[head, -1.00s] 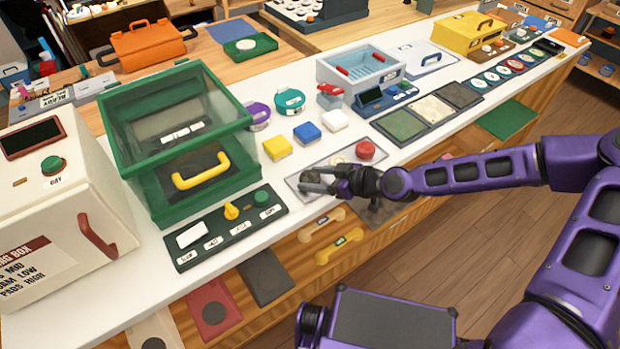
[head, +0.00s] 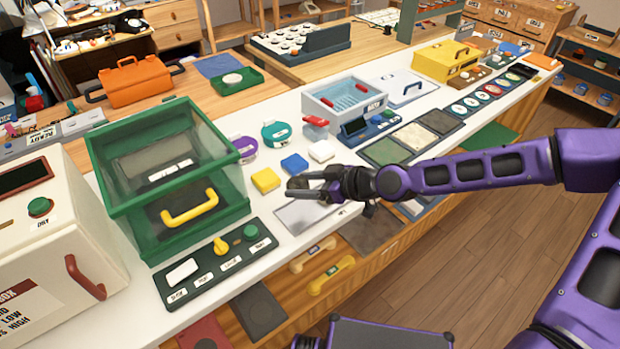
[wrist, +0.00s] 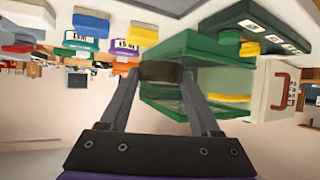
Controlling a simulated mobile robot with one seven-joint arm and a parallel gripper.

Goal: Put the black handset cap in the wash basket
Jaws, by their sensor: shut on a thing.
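My gripper (head: 298,188) is shut on a small dark piece, which looks like the black handset cap (wrist: 160,72), held between the fingertips in the wrist view. In the head view the gripper is above the pale tray (head: 300,218) at the counter's front edge, and the piece is hard to make out there. A white tub with a light blue inside and red handles (head: 347,97), which looks like the wash basket, stands farther back and to the right, apart from the gripper.
Yellow (head: 265,180), blue (head: 294,163) and white (head: 321,150) blocks sit just behind the gripper. A red-topped item (head: 315,127) stands before the tub. A clear green case (head: 165,165) is at left, with a dark control panel (head: 215,263) in front.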

